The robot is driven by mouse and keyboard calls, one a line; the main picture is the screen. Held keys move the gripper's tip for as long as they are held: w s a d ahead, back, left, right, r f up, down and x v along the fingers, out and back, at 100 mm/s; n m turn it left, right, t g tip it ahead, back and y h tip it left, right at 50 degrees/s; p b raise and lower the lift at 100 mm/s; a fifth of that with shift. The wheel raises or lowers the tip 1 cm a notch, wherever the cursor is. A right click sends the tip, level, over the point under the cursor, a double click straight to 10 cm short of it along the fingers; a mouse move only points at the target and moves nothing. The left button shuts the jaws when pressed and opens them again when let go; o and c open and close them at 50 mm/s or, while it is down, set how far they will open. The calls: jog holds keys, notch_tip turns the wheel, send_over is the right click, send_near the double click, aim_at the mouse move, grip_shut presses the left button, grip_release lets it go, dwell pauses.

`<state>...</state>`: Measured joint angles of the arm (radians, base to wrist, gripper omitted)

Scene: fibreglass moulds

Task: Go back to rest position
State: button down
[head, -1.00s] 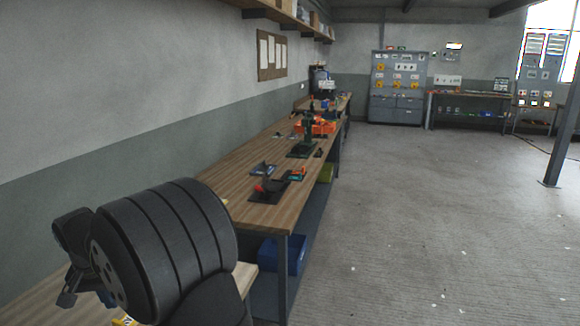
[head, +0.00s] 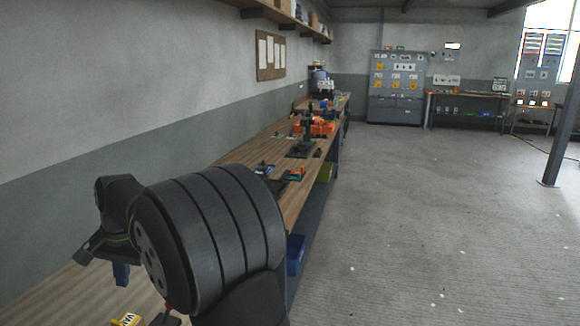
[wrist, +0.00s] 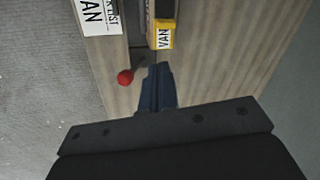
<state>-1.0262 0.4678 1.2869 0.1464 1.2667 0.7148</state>
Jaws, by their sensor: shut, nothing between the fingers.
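My gripper (wrist: 157,88) shows in the wrist view with its dark blue fingers together and nothing between them. In the head view its blue fingertips (head: 121,274) point down above the near part of the wooden bench (head: 62,296). My large dark arm joint fills the lower middle of the head view and hides part of the bench.
A yellow block marked VAN (wrist: 164,36) lies on the bench beyond the fingertips. A red ball-shaped knob (wrist: 125,77) is left of the fingers. A white VAN label (wrist: 95,16) is at upper left. Tools stand farther along the bench; the floor (head: 430,220) is clear.

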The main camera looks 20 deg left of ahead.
jog(key=shift+w+d+r+m+g+y, duration=0.4)
jog(key=shift+w+d+m+y, duration=0.15)
jog(key=shift+d+m, duration=0.15)
jog(key=shift+w+d+r+m+g+y, duration=0.4)
jog(key=shift+w+d+m+y, duration=0.1)
jog(key=shift+d+m, duration=0.15)
jog(key=shift+w, duration=0.1)
